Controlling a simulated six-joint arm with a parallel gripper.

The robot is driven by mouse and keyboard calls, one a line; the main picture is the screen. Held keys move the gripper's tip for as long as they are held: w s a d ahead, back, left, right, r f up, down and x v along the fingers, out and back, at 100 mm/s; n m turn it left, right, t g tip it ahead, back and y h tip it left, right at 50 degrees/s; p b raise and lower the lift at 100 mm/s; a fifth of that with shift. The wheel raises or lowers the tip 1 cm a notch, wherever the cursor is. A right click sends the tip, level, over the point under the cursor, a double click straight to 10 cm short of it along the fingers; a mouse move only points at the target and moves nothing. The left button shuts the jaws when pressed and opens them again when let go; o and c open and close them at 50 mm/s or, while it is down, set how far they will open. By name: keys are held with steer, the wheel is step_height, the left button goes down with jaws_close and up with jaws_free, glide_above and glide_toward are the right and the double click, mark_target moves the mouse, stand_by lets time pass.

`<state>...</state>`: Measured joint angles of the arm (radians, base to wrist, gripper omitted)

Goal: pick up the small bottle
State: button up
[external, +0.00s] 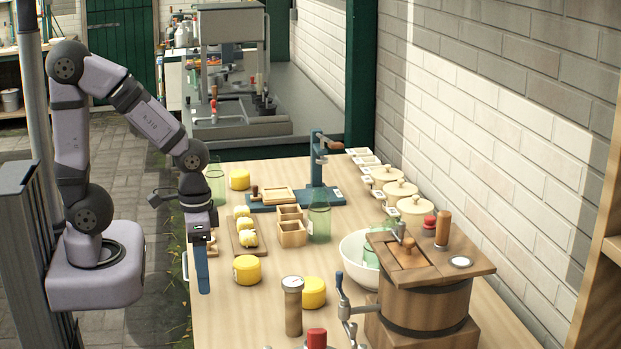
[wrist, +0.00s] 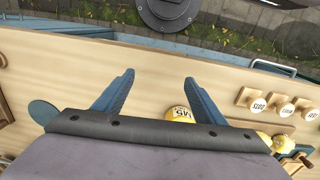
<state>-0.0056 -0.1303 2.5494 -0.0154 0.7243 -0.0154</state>
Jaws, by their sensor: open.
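My gripper (external: 202,280) hangs with its blue fingers pointing down at the left edge of the wooden table. In the wrist view my gripper (wrist: 159,77) is open, with bare table between its fingers. Green glass vessels stand on the table: one at the back left (external: 215,185), and a bottle-shaped one (external: 319,218) in the middle, beside the small wooden boxes. Another green glass piece (external: 371,254) is in the white bowl, partly hidden. I cannot tell which one is the small bottle. No green glass shows clearly in the wrist view.
Yellow tubs (external: 247,269) stand on the table near my gripper; one shows by the finger in the wrist view (wrist: 181,113). A wooden churn (external: 425,305), a white bowl (external: 352,245), a blue press (external: 318,165) and lidded pots (external: 400,189) crowd the right side.

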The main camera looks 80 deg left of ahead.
steer(key=shift+s, duration=0.1)
steer(key=c, duration=0.4)
steer(key=shift+c, duration=0.2)
steer(key=shift+a, duration=0.15)
